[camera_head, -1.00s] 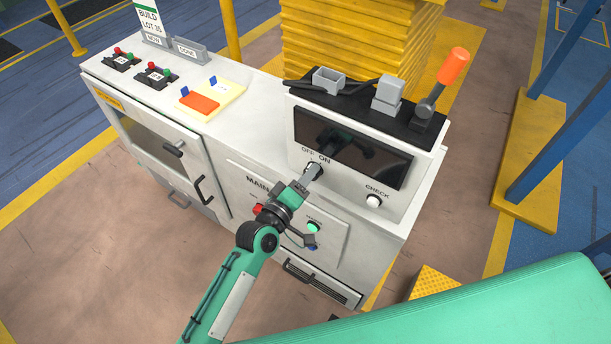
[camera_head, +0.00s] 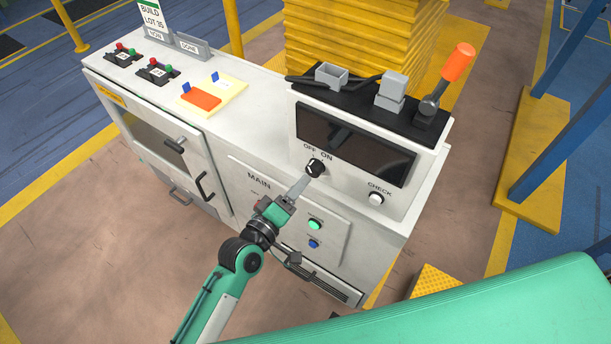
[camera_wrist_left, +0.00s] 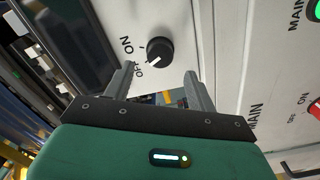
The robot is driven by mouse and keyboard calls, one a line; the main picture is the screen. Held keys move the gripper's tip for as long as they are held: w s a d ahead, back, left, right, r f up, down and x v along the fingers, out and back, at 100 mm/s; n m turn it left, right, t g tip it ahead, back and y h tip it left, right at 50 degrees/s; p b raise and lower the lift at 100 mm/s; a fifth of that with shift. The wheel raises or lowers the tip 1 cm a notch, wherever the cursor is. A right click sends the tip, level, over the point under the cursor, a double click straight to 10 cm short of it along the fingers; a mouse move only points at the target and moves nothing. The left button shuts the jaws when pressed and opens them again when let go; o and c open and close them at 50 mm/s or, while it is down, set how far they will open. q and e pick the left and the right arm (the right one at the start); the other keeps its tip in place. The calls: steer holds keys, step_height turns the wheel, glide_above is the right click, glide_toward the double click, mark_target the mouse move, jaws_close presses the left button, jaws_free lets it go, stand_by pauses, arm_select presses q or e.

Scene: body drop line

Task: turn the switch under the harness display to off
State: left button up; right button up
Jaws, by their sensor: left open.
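The switch is a black round knob (camera_head: 315,168) under the dark harness display (camera_head: 355,145), below the OFF and ON labels. In the left wrist view, the knob (camera_wrist_left: 160,51) shows a white pointer mark turned toward the OFF label (camera_wrist_left: 139,67), away from ON. My left gripper (camera_head: 300,186) is just below and left of the knob in the head view, apart from it. In the left wrist view its two grey fingers (camera_wrist_left: 160,80) are spread, with nothing between them. My right gripper is not in view.
A white CHECK button (camera_head: 376,198) is right of the knob. The MAIN panel below has a green button (camera_head: 315,224) and a blue button (camera_head: 314,244). An orange-handled lever (camera_head: 457,63) stands on top of the display box. Open floor lies in front of the cabinet.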

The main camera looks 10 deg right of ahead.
arm_select(q)
steer(key=v, duration=0.7)
steer(key=shift+s+a+b, duration=0.2)
steer(key=shift+a+b, duration=0.1)
steer(key=shift+b, duration=0.05)
